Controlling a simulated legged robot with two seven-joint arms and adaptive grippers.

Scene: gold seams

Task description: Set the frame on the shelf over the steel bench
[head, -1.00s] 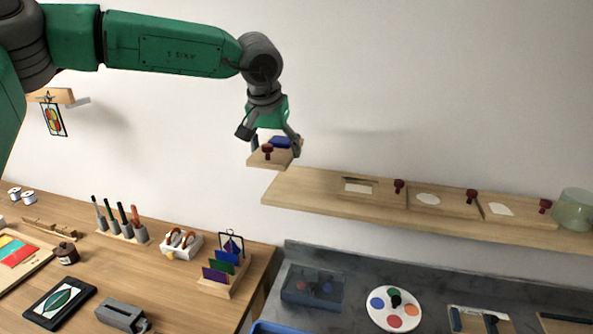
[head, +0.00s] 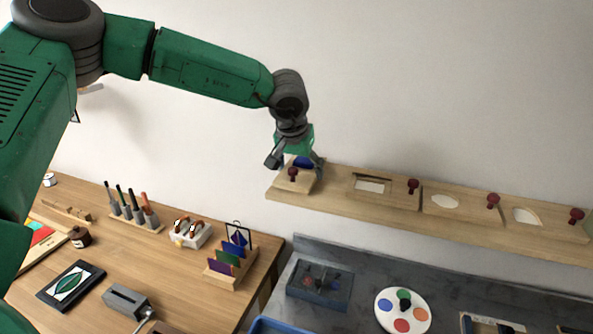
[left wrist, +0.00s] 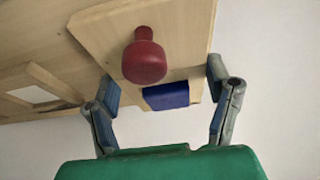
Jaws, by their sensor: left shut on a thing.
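The frame (head: 291,187), a pale wooden plate with a dark red knob and a blue block at its back, is at the left end of the wooden shelf (head: 336,188) over the grey steel bench (head: 360,270). My left gripper (head: 296,165) is shut on the frame, coming from above and behind. The frame looks level and lies close over the shelf; I cannot tell whether it touches. In the left wrist view the frame (left wrist: 105,22) shows with its knob, and the fingers stand either side of the blue block (left wrist: 166,95). My right gripper is not in view.
On the bench are a grey box (head: 320,285) and a round colour palette (head: 403,310). A wooden table (head: 190,285) with tools stands left.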

